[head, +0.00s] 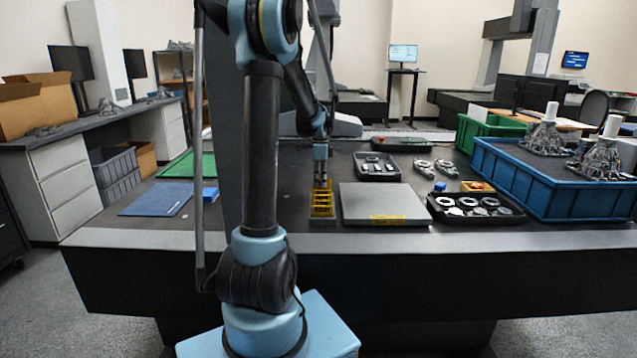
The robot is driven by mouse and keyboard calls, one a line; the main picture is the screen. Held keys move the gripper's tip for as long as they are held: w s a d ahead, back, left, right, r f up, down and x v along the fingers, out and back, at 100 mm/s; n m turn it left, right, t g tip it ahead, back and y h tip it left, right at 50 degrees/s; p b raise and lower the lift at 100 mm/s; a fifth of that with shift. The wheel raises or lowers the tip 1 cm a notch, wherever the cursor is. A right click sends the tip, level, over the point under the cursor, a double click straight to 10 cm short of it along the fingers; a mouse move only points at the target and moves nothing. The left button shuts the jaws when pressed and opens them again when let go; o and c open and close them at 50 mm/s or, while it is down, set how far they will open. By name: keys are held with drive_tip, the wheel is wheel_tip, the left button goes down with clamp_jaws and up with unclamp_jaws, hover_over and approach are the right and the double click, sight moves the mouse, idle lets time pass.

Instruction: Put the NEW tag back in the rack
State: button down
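A yellow rack (322,211) with several slots stands on the dark table, near its front edge. My gripper (321,182) points down at the back end of the rack. It is small in the head view, and its fingers are partly lost against the yellow. I cannot tell whether it touches the rack or holds anything. I cannot make out the NEW tag; no lettering on or at the rack is readable.
A grey plate (378,200) with a yellow label lies right of the rack. Black trays of parts (470,220) (362,175) and a blue crate (560,192) lie further right. A blue mat (157,200) lies left. The table between mat and rack is partly hidden by my arm.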

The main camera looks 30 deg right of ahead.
drive_tip(key=shift+f, duration=1.2)
idle(0.7)
drive_tip(key=c, duration=1.7)
unclamp_jaws()
drive_tip(key=shift+o, duration=1.1)
drive_tip(key=shift+r, duration=0.15)
drive_tip(key=shift+r, duration=3.35)
